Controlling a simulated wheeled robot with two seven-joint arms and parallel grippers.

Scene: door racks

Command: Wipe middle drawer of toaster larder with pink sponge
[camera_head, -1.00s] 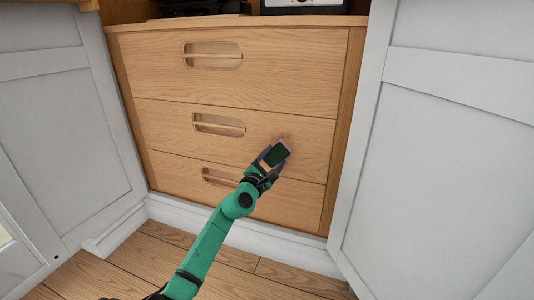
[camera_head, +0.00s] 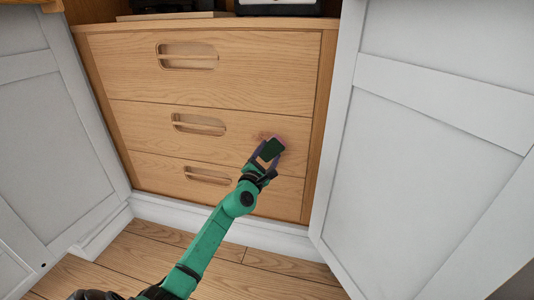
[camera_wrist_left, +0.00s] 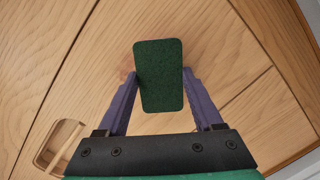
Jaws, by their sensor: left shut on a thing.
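The sponge (camera_head: 272,149) shows its dark green face, with a thin pinkish edge in the head view. My left gripper (camera_head: 265,157) is shut on it, one purple finger on each side. In the left wrist view the sponge (camera_wrist_left: 158,76) sits between the fingertips. It is in front of the right part of the middle drawer (camera_head: 140,118); I cannot tell whether it touches the wood. A faint reddish mark (camera_head: 262,134) shows on that drawer just above the sponge.
The top drawer (camera_head: 125,75) and bottom drawer (camera_head: 155,172) are shut, as is the middle one. White door panels stand open at left (camera_head: 60,150) and right (camera_head: 400,170). Dark appliances stand on the shelf above. Wooden floor lies below.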

